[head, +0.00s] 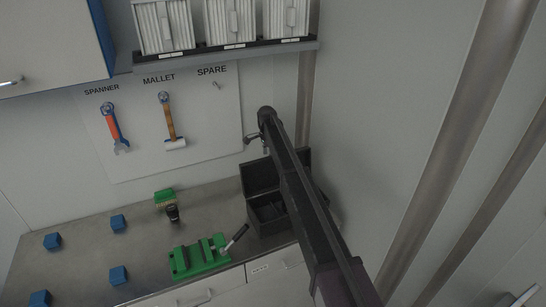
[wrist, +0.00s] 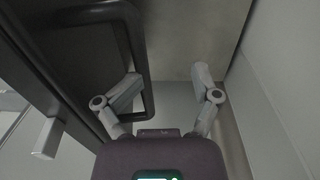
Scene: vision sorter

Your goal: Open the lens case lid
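The lens case appears to be the black box (head: 268,224) at the right end of the bench. Its lid (head: 260,176) stands raised at the back, and the dark interior shows from above. My arm passes in front of the case's right side and hides part of it. My gripper (head: 257,142) is above the raised lid, near the wall. In the wrist view my gripper (wrist: 167,77) has its two fingers wide apart with nothing between them. The left finger overlaps the edge of a dark rimmed panel, probably the case (wrist: 92,55); contact cannot be told.
A green fixture (head: 196,260) with a dark-handled lever stands left of the case. A green-topped brush (head: 164,196), a small dark object (head: 172,213) and several blue blocks (head: 119,275) are on the bench. A tool board (head: 190,145) and shelf (head: 225,53) are above.

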